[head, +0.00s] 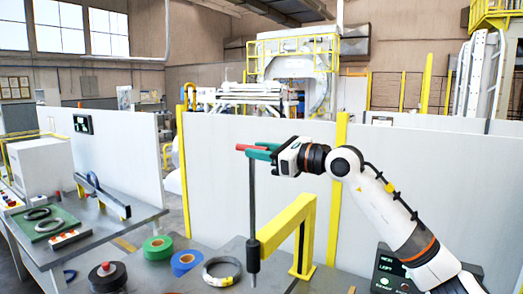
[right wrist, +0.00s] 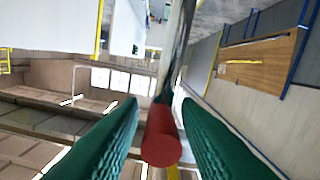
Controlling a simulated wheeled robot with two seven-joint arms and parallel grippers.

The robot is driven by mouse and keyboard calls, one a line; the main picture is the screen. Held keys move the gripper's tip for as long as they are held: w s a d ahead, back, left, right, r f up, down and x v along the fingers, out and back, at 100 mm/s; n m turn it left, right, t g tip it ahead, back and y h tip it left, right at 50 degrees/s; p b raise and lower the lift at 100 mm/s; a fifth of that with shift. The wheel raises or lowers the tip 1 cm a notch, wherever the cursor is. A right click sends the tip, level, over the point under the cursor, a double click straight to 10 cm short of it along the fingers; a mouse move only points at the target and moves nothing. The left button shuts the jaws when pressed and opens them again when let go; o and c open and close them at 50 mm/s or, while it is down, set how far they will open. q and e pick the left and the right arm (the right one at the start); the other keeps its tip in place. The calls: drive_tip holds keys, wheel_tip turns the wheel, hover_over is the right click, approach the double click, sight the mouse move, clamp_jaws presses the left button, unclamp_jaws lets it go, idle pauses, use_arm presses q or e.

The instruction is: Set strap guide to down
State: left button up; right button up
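The strap guide is a dark upright rod (head: 252,195) in the head view, in front of a yellow bracket (head: 287,226). Its lower part passes a thicker dark sleeve at the bracket's end. A red handle (head: 241,147) sticks out sideways at the rod's top, well above the bracket. My right gripper (head: 259,153) is at this handle, its green fingers reaching in from the right. In the right wrist view the red handle (right wrist: 161,148) lies between the two fingers, with a narrow gap on each side, so they look open around it. My left gripper is not in view.
On the table are a green roll (head: 158,247), a blue roll (head: 186,262), a grey coil (head: 221,271) and a black disc with a red knob (head: 107,275). A control box (head: 391,275) stands below my right arm. White panels (head: 225,175) stand behind.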

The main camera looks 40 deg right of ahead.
sight(255, 237)
clamp_jaws()
wheel_tip(255, 237, down, 22)
drive_tip(key=b, duration=1.9)
drive_tip(key=shift+b, duration=0.4)
drive_tip(key=shift+f, duration=0.2)
drive_tip(key=shift+a, duration=0.1)
drive_tip(key=shift+f, duration=0.1)
unclamp_jaws()
drive_tip(key=shift+o, duration=1.3)
drive_tip(key=shift+s, duration=0.1)
